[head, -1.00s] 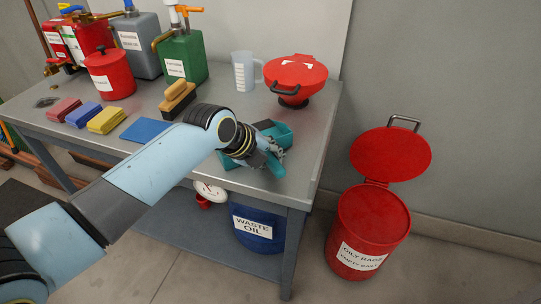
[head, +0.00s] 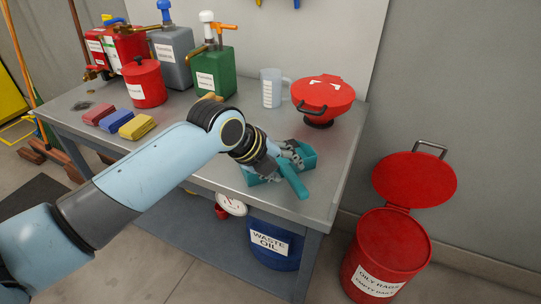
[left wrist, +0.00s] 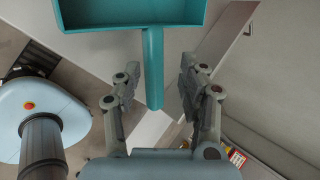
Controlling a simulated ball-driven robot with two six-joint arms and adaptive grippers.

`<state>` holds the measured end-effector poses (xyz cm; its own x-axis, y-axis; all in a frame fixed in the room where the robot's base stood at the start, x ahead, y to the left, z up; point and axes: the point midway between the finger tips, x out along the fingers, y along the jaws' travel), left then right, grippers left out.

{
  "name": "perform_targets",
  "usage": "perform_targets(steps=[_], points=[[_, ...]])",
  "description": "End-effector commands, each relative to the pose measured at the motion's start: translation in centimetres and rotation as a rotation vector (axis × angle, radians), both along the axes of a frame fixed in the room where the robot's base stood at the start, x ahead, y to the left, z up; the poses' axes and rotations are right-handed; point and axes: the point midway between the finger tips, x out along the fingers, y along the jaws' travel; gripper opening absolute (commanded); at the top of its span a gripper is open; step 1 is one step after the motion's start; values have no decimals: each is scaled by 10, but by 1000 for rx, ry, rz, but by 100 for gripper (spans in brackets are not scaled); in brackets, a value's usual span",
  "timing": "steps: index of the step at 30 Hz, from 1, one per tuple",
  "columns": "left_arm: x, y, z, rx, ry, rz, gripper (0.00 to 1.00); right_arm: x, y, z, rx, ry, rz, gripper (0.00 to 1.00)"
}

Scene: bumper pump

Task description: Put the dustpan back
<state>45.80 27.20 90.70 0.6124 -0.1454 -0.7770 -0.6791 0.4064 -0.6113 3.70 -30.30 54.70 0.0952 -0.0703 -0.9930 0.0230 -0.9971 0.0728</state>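The teal dustpan (head: 306,155) lies near the front right of the metal workbench (head: 333,150), with its handle (head: 293,182) toward the front edge. My left gripper (head: 281,161) is over it and hides part of the pan. In the left wrist view, the dustpan's tray (left wrist: 130,14) is at the top and its handle reaches down between the spread fingers of my left gripper (left wrist: 157,82). My right gripper is not in view.
A red lidded bowl (head: 325,98) and a clear jug (head: 271,88) stand behind the dustpan. Sponges, a red can (head: 144,83) and several fluid containers are at the left and back. A blue waste oil drum (head: 270,245) is below.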

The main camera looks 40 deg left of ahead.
Motion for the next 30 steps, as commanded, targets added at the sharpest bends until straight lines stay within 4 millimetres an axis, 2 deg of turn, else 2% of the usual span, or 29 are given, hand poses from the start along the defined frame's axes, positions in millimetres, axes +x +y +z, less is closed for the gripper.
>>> perform_targets(steps=[3,10,30], points=[[-18,5,22,3,-1,-2,42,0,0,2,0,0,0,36],[-38,9,48,2,1,-1,42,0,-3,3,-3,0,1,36],[-42,9,53,-3,2,2,42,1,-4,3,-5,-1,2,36]])
